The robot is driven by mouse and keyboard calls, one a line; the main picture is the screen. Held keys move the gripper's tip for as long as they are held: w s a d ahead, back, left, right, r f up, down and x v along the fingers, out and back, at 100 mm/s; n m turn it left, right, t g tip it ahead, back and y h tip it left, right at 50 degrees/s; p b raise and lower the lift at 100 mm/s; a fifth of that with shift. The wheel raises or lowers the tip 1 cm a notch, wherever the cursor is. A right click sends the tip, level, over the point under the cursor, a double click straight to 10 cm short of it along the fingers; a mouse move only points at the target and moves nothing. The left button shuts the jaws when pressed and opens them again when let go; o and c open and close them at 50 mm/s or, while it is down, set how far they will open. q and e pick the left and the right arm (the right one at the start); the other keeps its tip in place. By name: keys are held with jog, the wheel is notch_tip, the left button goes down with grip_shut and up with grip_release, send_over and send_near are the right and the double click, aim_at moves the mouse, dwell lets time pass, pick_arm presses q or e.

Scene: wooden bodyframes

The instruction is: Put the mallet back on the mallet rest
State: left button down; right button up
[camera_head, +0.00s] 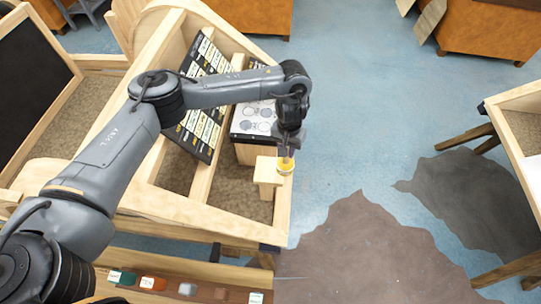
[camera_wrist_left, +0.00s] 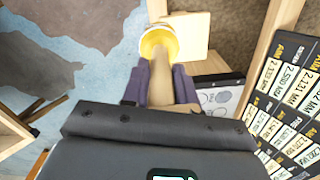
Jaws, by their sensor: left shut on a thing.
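The mallet has a yellow-ringed, pale round head (camera_head: 285,166) and a tan handle. In the wrist view its head (camera_wrist_left: 158,42) shows at the top centre, with the handle (camera_wrist_left: 160,88) running down between my fingers. My left gripper (camera_head: 287,148) is shut on the handle, above the head in the head view. The wooden block that looks like the mallet rest (camera_head: 268,172) is just left of the mallet head; it also shows in the wrist view (camera_wrist_left: 192,36), beside and partly behind the head. Whether they touch I cannot tell. My right gripper is out of view.
A wooden frame (camera_head: 170,206) surrounds the rest. A slanted black label board (camera_head: 203,130) and a panel with round marks (camera_head: 254,122) stand close by. Blue floor (camera_head: 350,110) lies open to the right. Another wooden frame (camera_head: 510,110) stands at the right edge.

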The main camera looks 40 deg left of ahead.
pick_arm(q)
jog(key=a+f+b, duration=0.3)
jog(key=a+f, duration=0.4)
jog(key=f, duration=0.1)
jog(key=shift+f, duration=0.15)
jog(key=shift+a+f, duration=0.1)
jog(key=c, duration=0.9)
grip_release()
jog(key=shift+o, duration=0.2)
